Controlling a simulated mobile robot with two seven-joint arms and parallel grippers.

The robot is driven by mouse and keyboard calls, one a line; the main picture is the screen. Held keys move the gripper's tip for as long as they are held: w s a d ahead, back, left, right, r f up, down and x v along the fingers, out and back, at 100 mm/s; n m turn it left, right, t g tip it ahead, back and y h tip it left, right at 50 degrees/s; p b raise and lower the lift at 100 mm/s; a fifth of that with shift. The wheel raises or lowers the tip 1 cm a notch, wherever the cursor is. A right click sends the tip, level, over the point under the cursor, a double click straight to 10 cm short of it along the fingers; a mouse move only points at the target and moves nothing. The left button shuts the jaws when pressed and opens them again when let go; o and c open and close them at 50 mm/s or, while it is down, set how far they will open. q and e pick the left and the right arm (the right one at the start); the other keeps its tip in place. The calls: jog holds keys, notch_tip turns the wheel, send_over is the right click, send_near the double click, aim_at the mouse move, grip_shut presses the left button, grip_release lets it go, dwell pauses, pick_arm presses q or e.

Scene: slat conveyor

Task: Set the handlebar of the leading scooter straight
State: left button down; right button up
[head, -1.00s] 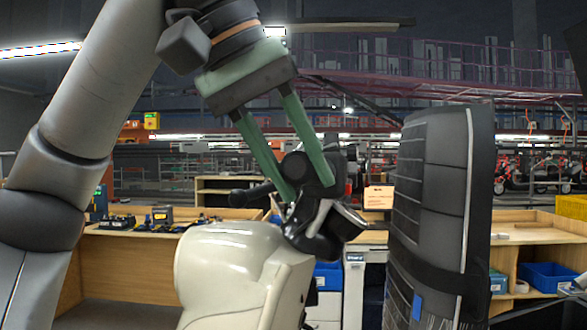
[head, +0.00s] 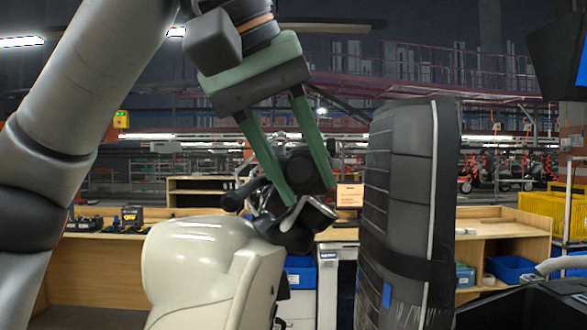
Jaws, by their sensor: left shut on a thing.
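The leading scooter shows as a cream body (head: 205,262) at the lower centre of the head view. Its dark handlebar (head: 298,162) sits above and behind the body, with a grip end (head: 240,192) pointing left. My left gripper (head: 308,192) reaches down from above, its two green fingers on either side of the handlebar, shut on it. The fingers hide part of the handlebar, and I cannot tell its exact angle. My right gripper is not in view.
A tall dark padded seat-like panel (head: 408,200) stands close to the right of the handlebar. Wooden workbenches (head: 110,255) lie behind, with tools on the left one. A yellow crate (head: 552,212) and blue bins are at the right. Other scooters (head: 500,172) stand far back.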

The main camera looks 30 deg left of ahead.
pick_arm(q)
jog(key=d+f, duration=0.1)
jog(key=w+d+f+n+b, duration=0.1)
jog(key=d, duration=0.1)
jog(key=shift+w+t+y, duration=0.2)
jog(key=shift+t+y, duration=0.1)
jog(key=shift+y, duration=0.1)
jog(key=shift+c, duration=2.1)
grip_release()
jog(key=shift+r, duration=0.1)
jog(key=p+v, duration=0.3)
jog(key=v, duration=0.9)
jog(key=shift+s+r, duration=0.15)
